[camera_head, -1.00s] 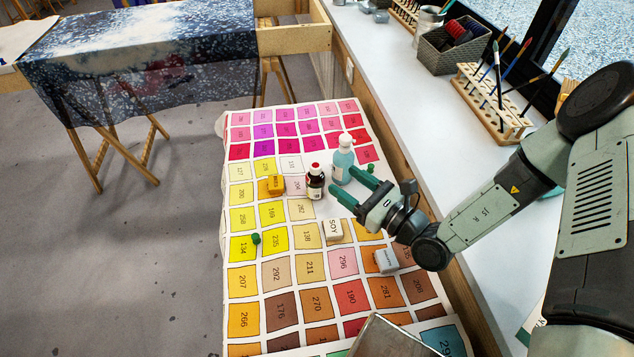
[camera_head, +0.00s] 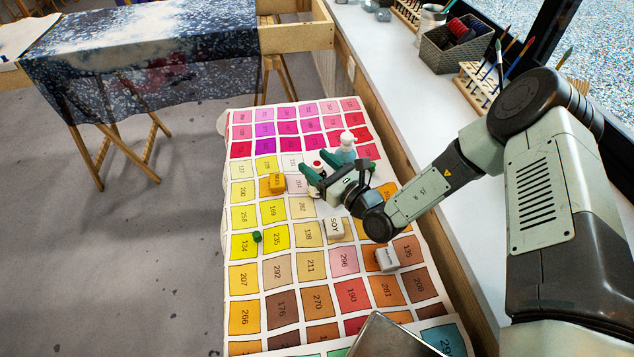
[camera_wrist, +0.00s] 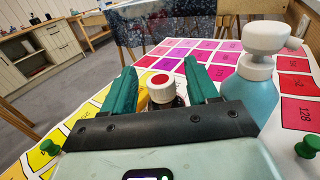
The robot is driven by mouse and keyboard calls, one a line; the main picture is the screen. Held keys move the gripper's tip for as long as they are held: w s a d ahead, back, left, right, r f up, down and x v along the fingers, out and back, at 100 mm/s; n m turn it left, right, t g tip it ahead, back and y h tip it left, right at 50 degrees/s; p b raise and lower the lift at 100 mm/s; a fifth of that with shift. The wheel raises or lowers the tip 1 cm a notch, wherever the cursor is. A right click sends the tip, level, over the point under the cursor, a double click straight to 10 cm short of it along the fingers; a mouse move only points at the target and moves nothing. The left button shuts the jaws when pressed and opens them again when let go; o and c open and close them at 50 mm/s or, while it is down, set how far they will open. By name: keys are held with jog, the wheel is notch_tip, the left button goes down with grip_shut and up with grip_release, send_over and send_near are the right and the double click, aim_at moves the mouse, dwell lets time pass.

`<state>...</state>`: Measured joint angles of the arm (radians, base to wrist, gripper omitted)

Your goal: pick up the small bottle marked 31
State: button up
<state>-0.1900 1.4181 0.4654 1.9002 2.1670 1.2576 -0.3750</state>
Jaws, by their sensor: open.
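A small dark bottle with a white cap with a red top (camera_head: 317,165) stands on the colour-chart cloth. Its body is mostly hidden behind my gripper in the head view, and no number can be read on it. My gripper (camera_head: 319,167) is open, reaching in from the right with its green fingers about the bottle. In the wrist view the red-topped cap (camera_wrist: 161,84) shows between the two fingers of my gripper (camera_wrist: 159,70), with a gap to each side. The bottle's lower part is hidden by the gripper body.
A pale blue pump bottle (camera_head: 345,151) stands close behind, right of the fingers in the wrist view (camera_wrist: 254,90). The cloth's left side is mostly clear.

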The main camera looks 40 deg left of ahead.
jog(key=shift+a, duration=0.25)
grip_shut()
dwell(0.3)
